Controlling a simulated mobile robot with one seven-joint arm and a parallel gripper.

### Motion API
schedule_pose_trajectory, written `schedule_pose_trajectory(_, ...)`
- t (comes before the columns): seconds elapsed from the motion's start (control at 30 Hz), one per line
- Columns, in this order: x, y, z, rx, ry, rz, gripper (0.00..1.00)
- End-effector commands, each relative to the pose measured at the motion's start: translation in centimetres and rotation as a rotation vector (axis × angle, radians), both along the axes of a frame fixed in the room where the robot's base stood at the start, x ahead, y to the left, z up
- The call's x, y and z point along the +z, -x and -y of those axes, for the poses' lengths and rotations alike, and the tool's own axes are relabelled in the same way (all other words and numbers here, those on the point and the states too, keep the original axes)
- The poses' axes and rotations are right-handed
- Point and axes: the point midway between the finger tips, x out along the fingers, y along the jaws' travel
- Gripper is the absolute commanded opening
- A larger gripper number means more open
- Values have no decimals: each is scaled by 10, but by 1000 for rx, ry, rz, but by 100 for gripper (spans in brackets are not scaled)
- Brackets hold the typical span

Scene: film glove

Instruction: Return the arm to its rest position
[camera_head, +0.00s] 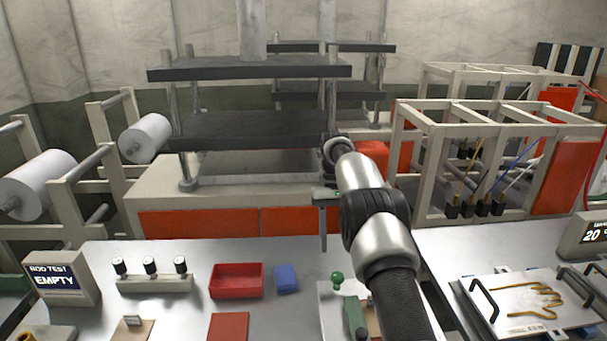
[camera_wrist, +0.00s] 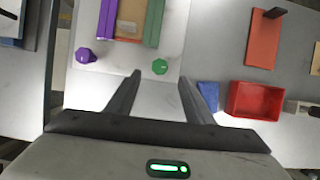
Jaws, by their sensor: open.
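My gripper (camera_head: 323,222) hangs from the end of my raised arm (camera_head: 372,205) over the far side of the metal table, in the head view. In the wrist view my gripper (camera_wrist: 159,79) shows two dark fingers spread apart with nothing between them. Beyond the fingertips lies a pale plate (camera_wrist: 120,72) with a green knob (camera_wrist: 160,66), a purple knob (camera_wrist: 85,55), and green and purple bars. In the head view the green knob (camera_head: 337,278) stands just left of my arm, which hides part of this plate.
A red tray (camera_head: 236,290) and a blue block (camera_head: 286,279) lie left of my arm. A display reading EMPTY (camera_head: 58,279) stands far left. A press (camera_head: 250,70) and an open frame (camera_head: 500,125) rise behind. A glove-shaped outline lies on a plate (camera_head: 490,318) at right.

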Motion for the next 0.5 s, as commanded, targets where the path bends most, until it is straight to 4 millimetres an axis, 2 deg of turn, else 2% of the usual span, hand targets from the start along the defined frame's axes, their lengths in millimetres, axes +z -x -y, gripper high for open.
schedule_pose_trajectory(0.03,21,-1,0,-1,0,27,48)
schedule_pose_trajectory(0.13,65,4,0,-2,-1,87,48)
schedule_pose_trajectory(0.27,128,24,0,-5,-2,185,48)
schedule_pose_trajectory(0.4,186,59,0,-7,-3,290,48)
schedule_pose_trajectory(0.5,220,92,0,-8,-4,367,48)
